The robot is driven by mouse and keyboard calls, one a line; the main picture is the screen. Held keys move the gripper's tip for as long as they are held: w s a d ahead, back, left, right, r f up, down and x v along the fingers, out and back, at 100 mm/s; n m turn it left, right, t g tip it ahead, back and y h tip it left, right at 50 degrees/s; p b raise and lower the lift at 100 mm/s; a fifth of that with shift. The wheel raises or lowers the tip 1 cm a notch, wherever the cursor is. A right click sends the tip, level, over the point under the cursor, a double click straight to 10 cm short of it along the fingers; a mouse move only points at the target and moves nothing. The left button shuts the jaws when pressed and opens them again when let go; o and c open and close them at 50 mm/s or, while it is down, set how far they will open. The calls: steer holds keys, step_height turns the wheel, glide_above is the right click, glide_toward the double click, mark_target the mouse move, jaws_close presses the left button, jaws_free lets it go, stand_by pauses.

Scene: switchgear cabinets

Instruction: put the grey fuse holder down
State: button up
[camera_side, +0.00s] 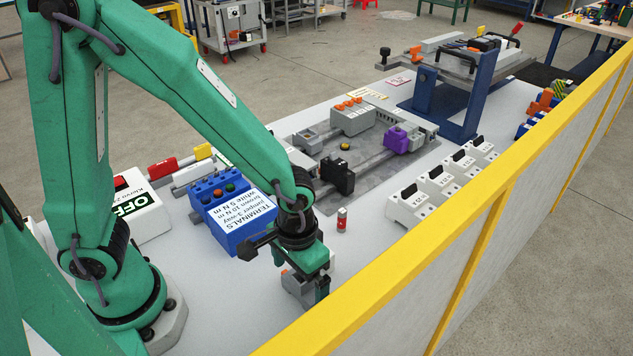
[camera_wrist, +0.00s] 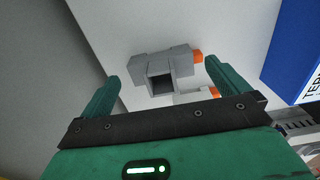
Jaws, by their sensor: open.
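The grey fuse holder (camera_side: 298,290) is on the white table beneath my gripper (camera_side: 318,283), near the yellow-railed barrier. In the wrist view the grey fuse holder (camera_wrist: 163,70) shows a square dark opening and orange parts at its right side. My gripper (camera_wrist: 160,85) is open in the wrist view, with one green finger on each side of the fuse holder. A gap shows between the holder and each finger in that view. In the side view my gripper partly hides the holder.
A blue terminals box (camera_side: 235,212) stands left of my gripper. A small red and white cylinder (camera_side: 342,220) stands behind it. White blocks with black handles (camera_side: 435,183) line the right side. The yellow rail (camera_side: 440,235) runs close on the right. A grey mounting plate (camera_side: 375,185) lies farther back.

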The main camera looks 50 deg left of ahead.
step_height(320, 180, up, 10)
steer(key=shift+r, duration=0.25)
stand_by(0.3)
stand_by(0.5)
steer(key=s+a+r+t, duration=0.2)
steer(key=a+r, duration=0.3)
steer(key=a, duration=0.2)
steer(key=s+a+r+t, duration=0.2)
steer(key=a+r+t, duration=0.1)
steer(key=a, duration=0.4)
steer(key=shift+a+r+t, duration=0.3)
steer(key=shift+a+r, duration=0.1)
steer(key=shift+r, duration=0.45)
stand_by(0.3)
